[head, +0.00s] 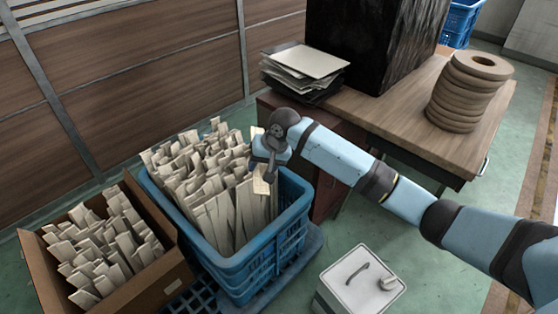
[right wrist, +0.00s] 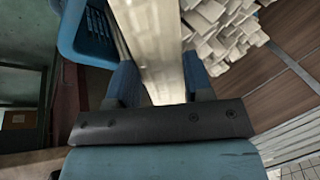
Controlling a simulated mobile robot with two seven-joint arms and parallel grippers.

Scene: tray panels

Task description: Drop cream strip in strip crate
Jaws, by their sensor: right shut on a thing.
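My right gripper (head: 264,160) is shut on a cream strip (head: 262,182), over the right part of a blue crate (head: 272,262). The strip shows just above and below the gripper in the head view; its lower end is hard to tell from the strips behind it. In the right wrist view the strip (right wrist: 155,50) runs up from between the two blue fingers (right wrist: 160,85). The blue crate is packed with upright cream strips (head: 205,180), and its rim (right wrist: 72,35) shows in the right wrist view. My left gripper is out of view.
A cardboard box (head: 155,283) of short cream strips stands left of the crate. A white lidded bin (head: 345,290) stands on the floor at front right. A wooden table (head: 400,115) behind holds a dark block (head: 365,40), stacked sheets (head: 305,62) and stacked rings (head: 470,90).

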